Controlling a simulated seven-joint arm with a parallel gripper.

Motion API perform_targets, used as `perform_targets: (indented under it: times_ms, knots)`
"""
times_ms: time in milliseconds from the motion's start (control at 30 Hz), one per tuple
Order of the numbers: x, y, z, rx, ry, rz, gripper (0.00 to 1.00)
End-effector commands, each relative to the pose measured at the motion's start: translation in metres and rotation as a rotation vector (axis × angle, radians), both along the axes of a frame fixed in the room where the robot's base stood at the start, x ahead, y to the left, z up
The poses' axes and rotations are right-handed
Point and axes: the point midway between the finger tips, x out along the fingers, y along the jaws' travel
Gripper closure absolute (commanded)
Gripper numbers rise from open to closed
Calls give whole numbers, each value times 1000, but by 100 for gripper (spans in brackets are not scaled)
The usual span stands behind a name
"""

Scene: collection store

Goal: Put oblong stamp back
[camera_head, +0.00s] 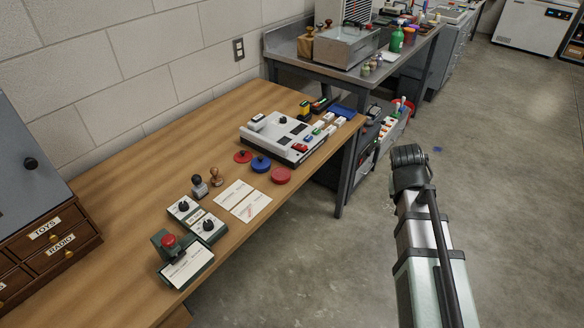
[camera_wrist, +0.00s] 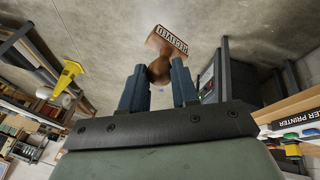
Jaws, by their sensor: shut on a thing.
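In the wrist view my gripper (camera_wrist: 158,72) is shut on the oblong stamp (camera_wrist: 168,42). Its round brown wooden handle sits between the two dark blue fingers, and its oblong face, with lettering like "RECEIVED", points away from my gripper. The stamp is held in the air, with the concrete floor behind it. In the head view my arm reaches in at the right, over the floor; I cannot make out my gripper or the held stamp there. A black-handled stamp (camera_head: 199,187) and a brown-handled stamp (camera_head: 215,177) stand upright on the wooden table (camera_head: 130,165).
Ink pads, red (camera_head: 281,176) and blue (camera_head: 261,164), two paper cards (camera_head: 243,200), switch boxes (camera_head: 208,226), a red-button box (camera_head: 182,262) and a grey console (camera_head: 285,138) crowd the table. Drawers (camera_head: 50,240) stand left. In the wrist view a yellow sign (camera_wrist: 68,75) stands on the floor.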

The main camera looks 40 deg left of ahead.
Motion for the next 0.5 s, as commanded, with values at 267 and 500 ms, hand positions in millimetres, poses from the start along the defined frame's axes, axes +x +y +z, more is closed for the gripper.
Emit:
perform_targets:
  times_ms: [267, 500]
  knots:
    - [-18, 93, 4, 0, -1, 134, 90]
    - [-41, 174, 9, 0, -2, 244, 90]
